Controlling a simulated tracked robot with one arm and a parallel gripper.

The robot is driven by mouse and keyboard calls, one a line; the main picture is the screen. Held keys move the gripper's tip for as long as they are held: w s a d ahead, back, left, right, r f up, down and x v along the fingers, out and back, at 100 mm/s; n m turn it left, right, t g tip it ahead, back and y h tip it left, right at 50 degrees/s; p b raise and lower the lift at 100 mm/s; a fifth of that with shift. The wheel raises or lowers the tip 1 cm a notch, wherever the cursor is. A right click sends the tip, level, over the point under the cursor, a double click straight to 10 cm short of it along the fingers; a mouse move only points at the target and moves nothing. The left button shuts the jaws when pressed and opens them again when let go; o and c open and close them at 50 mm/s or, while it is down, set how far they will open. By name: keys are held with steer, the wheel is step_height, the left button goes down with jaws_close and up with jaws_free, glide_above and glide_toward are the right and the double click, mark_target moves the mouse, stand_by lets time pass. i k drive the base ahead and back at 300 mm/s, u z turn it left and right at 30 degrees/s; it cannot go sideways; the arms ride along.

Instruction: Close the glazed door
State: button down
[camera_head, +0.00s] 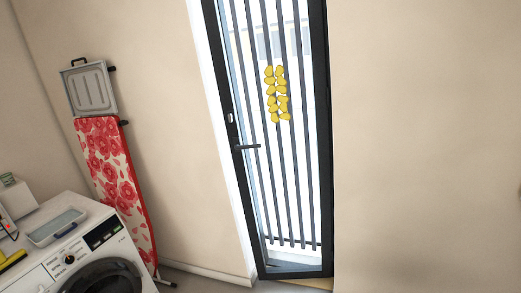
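The glazed door (327,150) is a tall dark-framed door in the middle of the view, slanted in the picture. A dark lever handle (247,147) sits on its left side, with a small light lock fitting (230,118) above it. Dark upright bars and bright outdoor light show in the glazed area. I cannot tell from this view how far the door stands open. A cluster of yellow rounded shapes (277,93) shows in the upper glazed area; I cannot tell whether it is on the glass or behind it. My gripper is not in view.
A white washing machine (75,257) stands at the lower left with a tray (57,227) on top. A red floral ironing board (112,180) leans against the wall left of the door, under a grey panel (90,90). The wall (430,150) right of the door is bare.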

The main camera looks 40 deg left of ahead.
mark_target(209, 8)
steer(key=u, duration=0.3)
steer(key=i, duration=1.25)
steer(key=u, duration=1.15)
steer(key=i, duration=1.5)
steer(key=u, duration=0.65)
